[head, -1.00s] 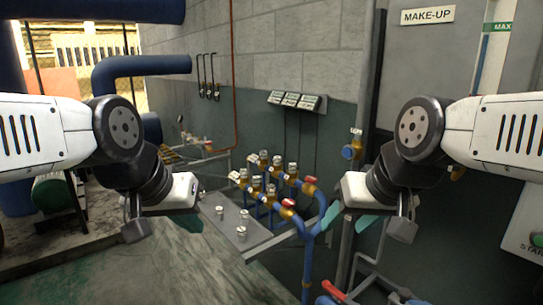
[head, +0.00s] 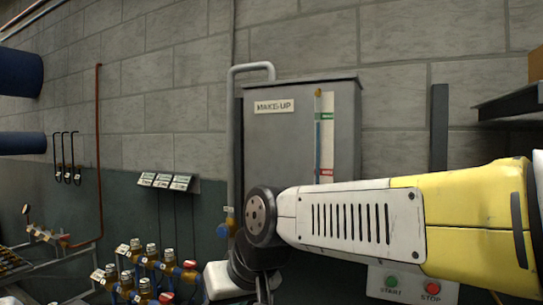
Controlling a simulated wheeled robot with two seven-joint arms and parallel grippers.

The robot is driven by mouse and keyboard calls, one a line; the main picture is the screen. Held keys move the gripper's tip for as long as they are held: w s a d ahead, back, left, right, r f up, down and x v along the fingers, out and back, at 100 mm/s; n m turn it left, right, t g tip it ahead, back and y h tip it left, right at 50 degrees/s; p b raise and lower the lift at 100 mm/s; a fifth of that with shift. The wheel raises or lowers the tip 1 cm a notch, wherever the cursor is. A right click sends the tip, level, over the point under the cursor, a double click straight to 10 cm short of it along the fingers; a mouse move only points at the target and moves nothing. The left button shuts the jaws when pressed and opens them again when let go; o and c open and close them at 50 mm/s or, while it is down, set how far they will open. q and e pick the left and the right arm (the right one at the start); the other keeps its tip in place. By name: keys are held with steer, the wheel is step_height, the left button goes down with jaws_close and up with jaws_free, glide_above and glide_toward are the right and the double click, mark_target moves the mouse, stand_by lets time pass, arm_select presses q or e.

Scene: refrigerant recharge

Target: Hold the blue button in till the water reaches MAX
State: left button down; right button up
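The grey make-up tank (head: 275,150) stands against the wall in the head view. Its upright gauge (head: 327,145) has a green label, which reads MAX in the earlier frame, near the top and a red label lower down. A thin blue strip in the gauge ends close to the green label; the exact level is too small to tell. A round blue button (head: 223,230) sits by a brass fitting left of the tank. My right gripper's white hand (head: 222,280) is below it and looks apart from it; its fingers are cut off or hidden. My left gripper is out of view.
Brass valves with red handles (head: 188,275) stand at the lower left. A box with a green start button (head: 391,282) and a red stop button (head: 432,288) is at the lower right. A dark shelf (head: 510,100) juts from the right wall.

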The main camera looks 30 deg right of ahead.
jaws_close()
stand_by(1.0)
stand_by(0.4)
